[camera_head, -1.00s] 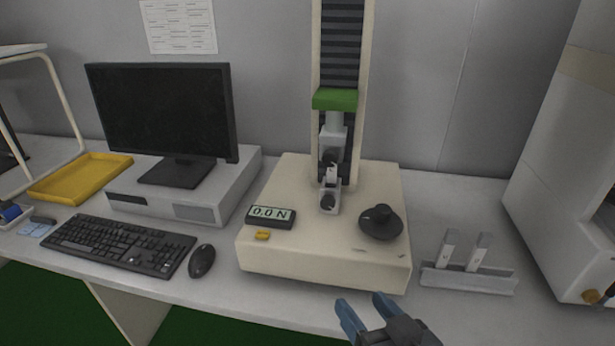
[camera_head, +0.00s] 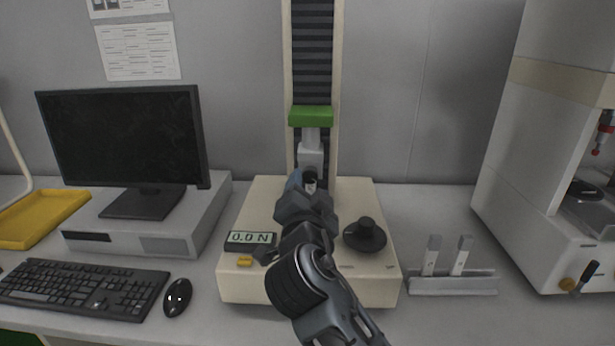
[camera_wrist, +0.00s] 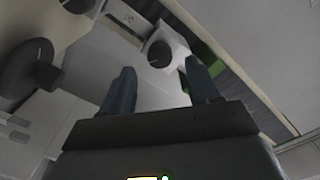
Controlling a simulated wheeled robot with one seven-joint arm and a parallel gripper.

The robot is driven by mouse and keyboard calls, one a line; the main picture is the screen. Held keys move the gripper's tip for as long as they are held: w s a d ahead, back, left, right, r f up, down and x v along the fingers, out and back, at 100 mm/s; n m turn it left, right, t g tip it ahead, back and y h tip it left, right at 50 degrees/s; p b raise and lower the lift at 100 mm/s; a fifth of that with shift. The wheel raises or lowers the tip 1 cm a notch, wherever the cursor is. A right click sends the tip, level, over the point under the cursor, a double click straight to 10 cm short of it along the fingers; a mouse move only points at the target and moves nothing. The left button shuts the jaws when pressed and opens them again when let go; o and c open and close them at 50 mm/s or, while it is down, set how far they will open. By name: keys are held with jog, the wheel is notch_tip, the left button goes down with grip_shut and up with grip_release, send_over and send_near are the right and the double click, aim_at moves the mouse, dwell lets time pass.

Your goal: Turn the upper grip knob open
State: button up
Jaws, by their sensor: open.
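The upper grip is a pale grey block below the green crosshead (camera_head: 310,116) of the test machine. Its dark round knob (camera_wrist: 159,54) shows in the wrist view just beyond my open fingers (camera_wrist: 161,80), roughly between their tips. In the head view the upper knob (camera_head: 310,174) is partly visible above my gripper (camera_head: 303,185). My gripper is empty, and no contact with the knob shows. A second dark knob (camera_wrist: 78,4), apparently the lower grip's, is cut off at the wrist view's top edge. My arm hides the lower grip in the head view.
A black dial (camera_head: 365,236) stands on the cream machine base (camera_head: 380,290), right of my arm. A 0.0 N display (camera_head: 250,240) is at left. A monitor (camera_head: 122,140), keyboard (camera_head: 85,287) and mouse (camera_head: 177,296) lie further left; a holder with two specimens (camera_head: 452,285) is at right.

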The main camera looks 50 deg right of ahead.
aim_at(310, 178)
jog(key=shift+p+x, duration=0.45)
jog(key=shift+x, duration=1.8)
jog(key=c, duration=1)
